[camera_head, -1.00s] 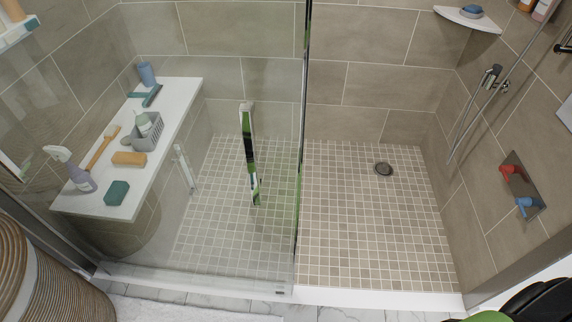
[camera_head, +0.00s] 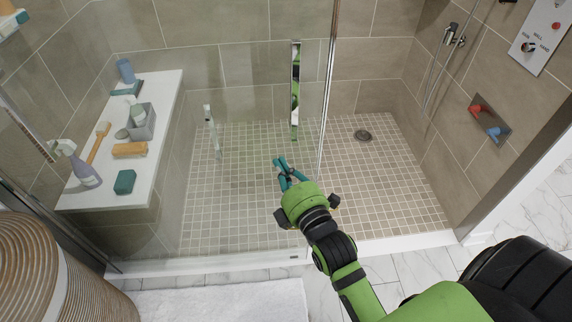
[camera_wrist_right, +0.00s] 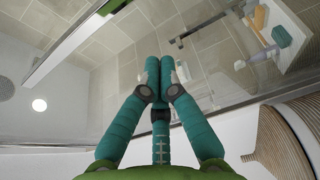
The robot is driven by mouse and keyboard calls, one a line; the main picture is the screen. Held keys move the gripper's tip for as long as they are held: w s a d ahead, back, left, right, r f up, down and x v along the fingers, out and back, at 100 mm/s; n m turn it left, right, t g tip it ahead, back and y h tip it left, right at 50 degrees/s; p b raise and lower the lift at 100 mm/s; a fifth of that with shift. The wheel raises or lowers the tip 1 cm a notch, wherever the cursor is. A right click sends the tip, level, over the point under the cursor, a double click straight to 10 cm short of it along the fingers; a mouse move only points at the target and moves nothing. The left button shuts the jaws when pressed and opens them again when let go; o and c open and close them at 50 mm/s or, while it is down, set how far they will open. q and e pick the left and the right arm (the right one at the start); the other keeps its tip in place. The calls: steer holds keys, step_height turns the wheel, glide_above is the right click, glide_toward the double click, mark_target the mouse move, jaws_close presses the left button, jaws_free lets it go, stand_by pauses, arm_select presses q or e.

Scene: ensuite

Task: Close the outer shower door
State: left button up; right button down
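The outer shower door is a clear glass panel (camera_head: 255,215) in the head view, over the left part of the shower. Its upright edge (camera_head: 327,100) stands near the middle, and the opening to its right is clear. A tall chrome handle (camera_head: 296,92) is on the glass near that edge. A smaller handle (camera_head: 211,130) shows further left. My right gripper (camera_head: 279,162) is in front of the glass, below and left of the tall handle, apart from it. In the right wrist view its teal fingers (camera_wrist_right: 160,65) are drawn together, holding nothing. My left gripper is out of view.
Behind the glass, a white bench (camera_head: 155,165) holds bottles, a brush and a grey caddy (camera_head: 141,122). A ribbed basket (camera_head: 55,270) stands front left beside a white mat (camera_head: 225,302). A white sill (camera_head: 405,243) runs along the opening. Red and blue taps (camera_head: 489,118) are on the right wall.

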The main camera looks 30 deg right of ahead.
steer(key=w+d+p, duration=0.1)
steer(key=w+d, duration=0.2)
steer(key=w, duration=0.3)
steer(key=shift+w+d, duration=0.15)
steer(key=shift+d, duration=0.15)
